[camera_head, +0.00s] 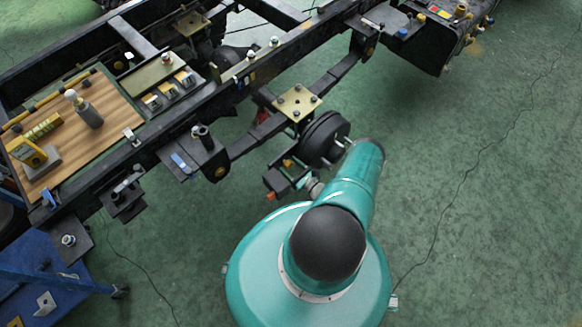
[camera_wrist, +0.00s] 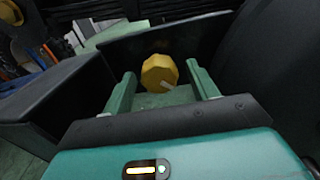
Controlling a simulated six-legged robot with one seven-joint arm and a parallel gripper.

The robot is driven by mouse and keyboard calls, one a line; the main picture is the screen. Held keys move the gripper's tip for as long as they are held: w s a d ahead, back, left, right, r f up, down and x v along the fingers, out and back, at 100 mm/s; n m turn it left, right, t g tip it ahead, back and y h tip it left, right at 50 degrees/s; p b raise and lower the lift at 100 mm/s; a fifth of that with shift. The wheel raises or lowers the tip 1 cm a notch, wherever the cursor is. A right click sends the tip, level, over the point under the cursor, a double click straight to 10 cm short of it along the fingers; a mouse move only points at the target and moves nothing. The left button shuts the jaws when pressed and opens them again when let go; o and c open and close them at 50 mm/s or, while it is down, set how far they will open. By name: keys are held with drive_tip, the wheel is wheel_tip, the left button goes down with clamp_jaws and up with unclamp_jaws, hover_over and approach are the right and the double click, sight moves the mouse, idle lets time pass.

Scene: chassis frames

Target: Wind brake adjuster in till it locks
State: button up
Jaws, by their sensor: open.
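In the wrist view, a yellow faceted knob (camera_wrist: 158,70), which looks like the brake adjuster, has a pale mark near its lower right edge. My gripper (camera_wrist: 161,73) is open, with one finger on each side of the knob. Gaps show between the fingers and the knob, so it is not gripped. In the head view, my teal arm reaches toward the area beside the dark brake drum (camera_head: 322,139), below the chassis rail. My fingers and the knob cannot be made out clearly there.
Dark walls stand close around my fingers in the wrist view. The dark chassis frame (camera_head: 235,88) runs diagonally across the head view. A wooden board (camera_head: 62,160) with parts lies on it at left. A blue stand (camera_head: 40,262) is lower left. Green floor (camera_head: 470,220) is open at right.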

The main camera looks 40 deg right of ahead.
drive_tip(key=shift+c, duration=0.5)
drive_tip(key=c, duration=0.9)
drive_tip(key=shift+m, duration=0.3)
drive_tip(key=m, duration=0.6)
drive_tip(key=shift+a+m, duration=0.1)
drive_tip(key=shift+m, duration=0.3)
drive_tip(key=m, duration=0.3)
drive_tip(key=shift+m, duration=0.3)
drive_tip(key=shift+s+m, duration=0.1)
drive_tip(key=shift+m, duration=1.8)
